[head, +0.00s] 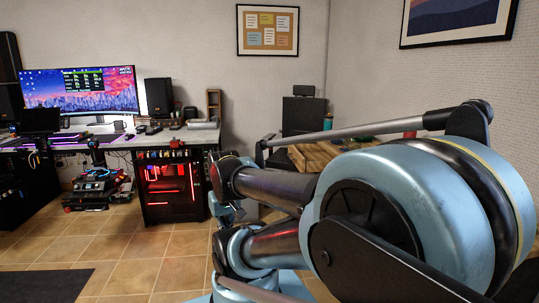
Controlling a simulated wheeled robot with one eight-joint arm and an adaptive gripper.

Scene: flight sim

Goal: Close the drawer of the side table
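My blue and dark arm fills the right half of the head view and hides much of what lies behind it. I cannot make out my gripper or its fingers. A wooden top (315,153) shows just behind my arm; it may belong to the side table, but I cannot tell. No open drawer can be made out, and anything below the wooden top is hidden by my arm.
A desk (205,137) with a wide lit monitor (80,90) and speakers stands at the left. A red-lit computer case (170,188) is under it. A dark cabinet (302,115) stands in the back corner. Tiled floor (150,250) is clear in front, beside a dark mat (45,285).

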